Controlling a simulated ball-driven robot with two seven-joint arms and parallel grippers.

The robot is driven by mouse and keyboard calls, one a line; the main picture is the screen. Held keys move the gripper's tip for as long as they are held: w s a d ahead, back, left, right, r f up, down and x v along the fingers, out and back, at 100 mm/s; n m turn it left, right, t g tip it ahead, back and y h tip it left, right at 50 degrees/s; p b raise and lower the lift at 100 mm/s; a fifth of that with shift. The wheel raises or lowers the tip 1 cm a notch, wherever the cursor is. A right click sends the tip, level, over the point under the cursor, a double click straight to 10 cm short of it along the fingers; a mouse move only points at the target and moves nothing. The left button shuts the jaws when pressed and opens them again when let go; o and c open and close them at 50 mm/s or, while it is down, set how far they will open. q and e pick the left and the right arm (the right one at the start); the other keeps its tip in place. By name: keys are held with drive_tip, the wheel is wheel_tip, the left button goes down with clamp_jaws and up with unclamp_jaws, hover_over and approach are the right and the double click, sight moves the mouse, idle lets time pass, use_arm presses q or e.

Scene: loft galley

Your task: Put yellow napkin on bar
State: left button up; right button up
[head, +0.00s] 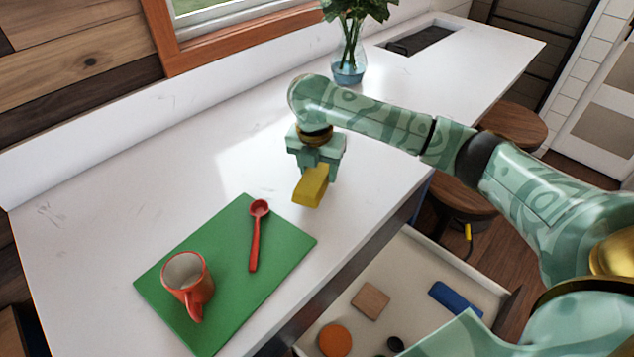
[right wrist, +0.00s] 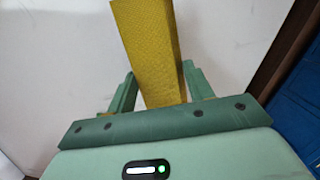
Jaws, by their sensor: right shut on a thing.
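The yellow napkin (head: 311,187) is a small folded block held in my right gripper (head: 318,168) over the white bar (head: 225,150). In the right wrist view the napkin (right wrist: 150,50) sits between the two green fingers of the gripper (right wrist: 155,92), with the white bar top behind it. The gripper is shut on the napkin. I cannot tell whether the napkin touches the bar or hangs just above it. My left gripper is not in view.
A green mat (head: 225,290) on the bar carries an orange-red mug (head: 186,270) and a red spoon (head: 255,238). A glass vase with leaves (head: 348,65) stands at the back. An open drawer (head: 465,278) below holds several small items. Bar space around the gripper is clear.

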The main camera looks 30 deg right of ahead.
sight(317, 173)
wheel_tip(317, 173, down, 4)
drive_tip(key=shift+w+r+b, duration=0.1)
drive_tip(key=shift+r+b, duration=0.15)
drive_tip(key=shift+b, duration=0.5)
drive_tip(key=shift+r, duration=0.1)
drive_tip(key=o, duration=1)
drive_tip(key=shift+c, duration=0.2)
drive_tip(key=r+p, duration=0.1)
drive_tip(key=r, duration=0.3)
drive_tip(key=s+a+r+p, duration=0.1)
drive_tip(key=r+p, duration=0.1)
drive_tip(key=r, duration=0.2)
drive_tip(key=r+p, duration=0.2)
drive_tip(key=r, duration=0.2)
drive_tip(key=shift+s+a, duration=0.15)
